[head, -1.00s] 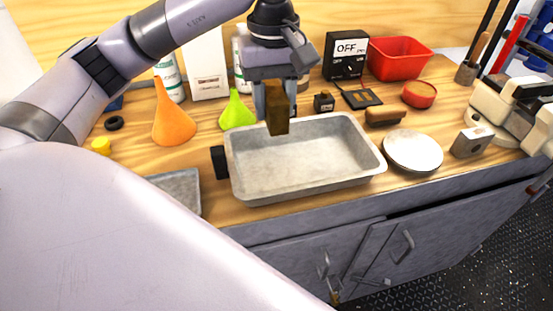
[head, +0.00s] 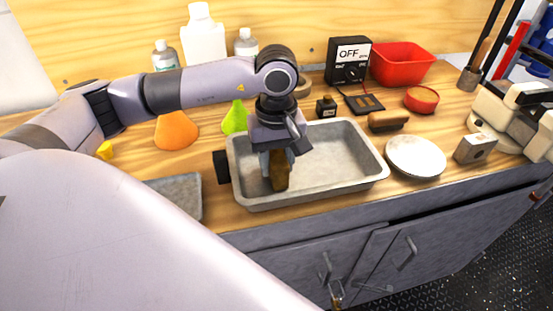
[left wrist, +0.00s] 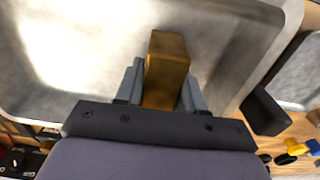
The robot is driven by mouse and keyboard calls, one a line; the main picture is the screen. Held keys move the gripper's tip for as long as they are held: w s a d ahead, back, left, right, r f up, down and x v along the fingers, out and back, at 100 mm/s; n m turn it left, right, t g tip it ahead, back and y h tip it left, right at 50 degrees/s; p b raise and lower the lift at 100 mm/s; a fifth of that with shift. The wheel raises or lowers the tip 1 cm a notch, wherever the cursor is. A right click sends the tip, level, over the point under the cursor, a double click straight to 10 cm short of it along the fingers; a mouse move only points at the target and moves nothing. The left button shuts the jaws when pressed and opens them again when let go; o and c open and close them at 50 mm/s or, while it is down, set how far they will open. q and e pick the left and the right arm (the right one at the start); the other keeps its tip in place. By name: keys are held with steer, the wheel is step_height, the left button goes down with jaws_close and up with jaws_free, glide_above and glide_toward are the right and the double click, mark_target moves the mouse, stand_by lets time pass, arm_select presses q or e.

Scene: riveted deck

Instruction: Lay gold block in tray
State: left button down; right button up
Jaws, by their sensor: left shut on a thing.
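The gold block (head: 280,172) is a dark golden-brown bar. My left gripper (head: 273,163) is shut on it and points down, inside the outline of the tray at its left part. The left wrist view also shows the gold block (left wrist: 167,65) between the fingers of the left gripper (left wrist: 160,88). The tray (head: 340,157) is a grey metal pan with raised walls, and its floor (left wrist: 100,45) shows beyond the block. I cannot tell whether the block touches the tray floor. My right gripper is not in view.
A black block (head: 221,166) sits against the tray's left wall. A white plate (head: 415,156) is right of the tray, with a wooden-backed brush (head: 388,121) behind it. Orange (head: 177,131) and green (head: 235,118) funnels stand behind left. A second grey tray (head: 178,195) lies at left.

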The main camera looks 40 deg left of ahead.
mark_target(276, 154)
arm_select(q)
steer(key=shift+f, duration=0.1)
steer(key=c, duration=0.7)
jaws_free()
step_height(276, 154, up, 12)
steer(key=shift+r, duration=0.2)
steer(key=shift+f, duration=0.1)
